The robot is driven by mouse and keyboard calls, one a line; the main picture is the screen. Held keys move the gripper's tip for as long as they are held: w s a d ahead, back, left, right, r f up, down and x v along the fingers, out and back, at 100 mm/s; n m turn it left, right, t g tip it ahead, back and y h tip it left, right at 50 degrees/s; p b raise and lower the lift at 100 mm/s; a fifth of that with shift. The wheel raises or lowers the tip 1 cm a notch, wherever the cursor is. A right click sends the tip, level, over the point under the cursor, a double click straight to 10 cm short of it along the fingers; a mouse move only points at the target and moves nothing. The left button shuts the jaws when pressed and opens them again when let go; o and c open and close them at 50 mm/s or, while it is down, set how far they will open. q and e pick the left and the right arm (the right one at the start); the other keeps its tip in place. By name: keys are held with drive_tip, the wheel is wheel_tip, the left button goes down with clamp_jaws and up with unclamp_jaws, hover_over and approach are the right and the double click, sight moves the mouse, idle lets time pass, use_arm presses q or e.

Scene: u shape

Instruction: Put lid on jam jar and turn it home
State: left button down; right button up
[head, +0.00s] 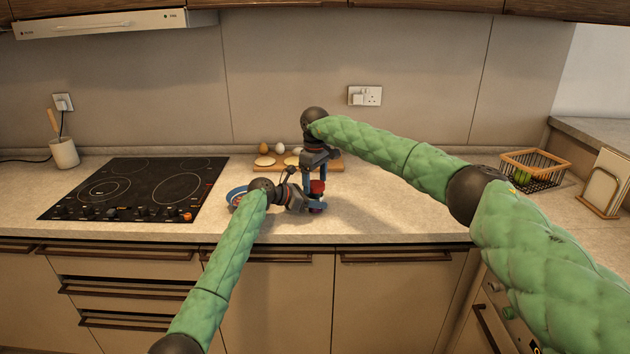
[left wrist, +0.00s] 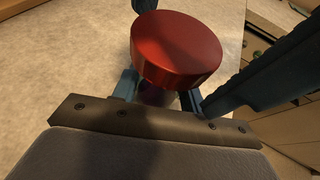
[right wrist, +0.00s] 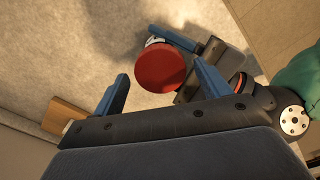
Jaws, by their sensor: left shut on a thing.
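The red lid (head: 317,187) is upright over the jam jar (head: 316,205), and in the left wrist view the lid (left wrist: 176,48) hides most of the dark purple jar (left wrist: 157,97). I cannot tell whether the lid is seated. My left gripper (head: 313,208) reaches in low from the left and is shut on the jar, with a finger on each side. My right gripper (head: 313,183) comes down from above. In the right wrist view its blue fingers are wide apart on either side of the lid (right wrist: 160,70), without visible contact.
A blue-rimmed plate (head: 234,195) lies left of the jar, partly hidden by my left arm. A wooden board (head: 330,163) with food stands behind. A black hob (head: 140,187) is at left and a wire basket (head: 533,170) at right. The counter right of the jar is clear.

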drive_tip(key=shift+r, duration=2.2)
drive_tip(key=shift+c, duration=0.5)
